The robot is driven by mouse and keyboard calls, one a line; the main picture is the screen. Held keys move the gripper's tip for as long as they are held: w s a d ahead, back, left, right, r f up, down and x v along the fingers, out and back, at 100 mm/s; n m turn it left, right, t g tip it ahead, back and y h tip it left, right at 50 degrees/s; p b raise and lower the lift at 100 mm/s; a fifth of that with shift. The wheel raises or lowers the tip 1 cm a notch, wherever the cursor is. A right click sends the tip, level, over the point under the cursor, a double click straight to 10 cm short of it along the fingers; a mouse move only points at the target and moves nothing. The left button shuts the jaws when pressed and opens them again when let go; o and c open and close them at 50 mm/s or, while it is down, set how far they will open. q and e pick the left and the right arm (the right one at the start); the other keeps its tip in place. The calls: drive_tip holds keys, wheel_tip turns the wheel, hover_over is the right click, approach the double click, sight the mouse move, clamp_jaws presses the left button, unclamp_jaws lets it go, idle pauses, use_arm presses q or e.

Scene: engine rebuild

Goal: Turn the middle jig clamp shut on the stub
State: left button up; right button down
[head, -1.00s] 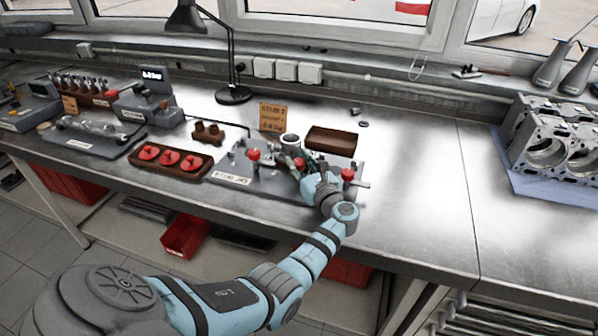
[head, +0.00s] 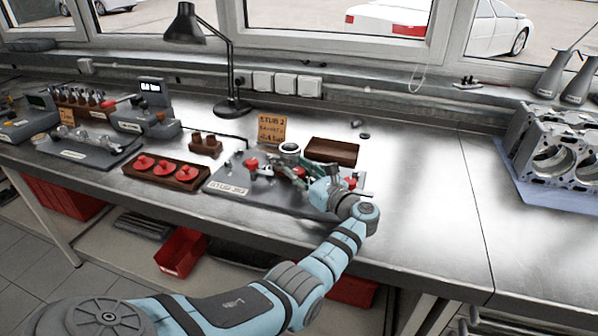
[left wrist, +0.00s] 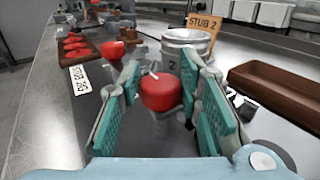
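The stub jig (head: 225,187) is a grey plate with a label and red-knobbed clamps. The metal stub (head: 289,148) stands upright on it; it also shows in the left wrist view (left wrist: 187,42), marked 2. My left gripper (head: 303,172) reaches over the jig. In the left wrist view its teal-padded fingers (left wrist: 162,76) are apart, one on each side of a red clamp knob (left wrist: 160,92) in front of the stub. Whether either pad touches the knob I cannot tell. Another red knob (left wrist: 110,50) stands to the left. My right gripper is not in view.
A STUB 2 card (head: 271,131) and an empty-looking brown tray (head: 332,151) stand behind the jig. A tray of red caps (head: 165,172) lies to its left. A black lamp (head: 232,106) stands behind. The bench right of the jig is clear up to the engine block (head: 560,145).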

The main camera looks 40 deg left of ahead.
use_arm(q)
drive_tip(key=shift+o, duration=1.2)
drive_tip(key=v, duration=1.2)
drive_tip(key=shift+d, duration=0.1)
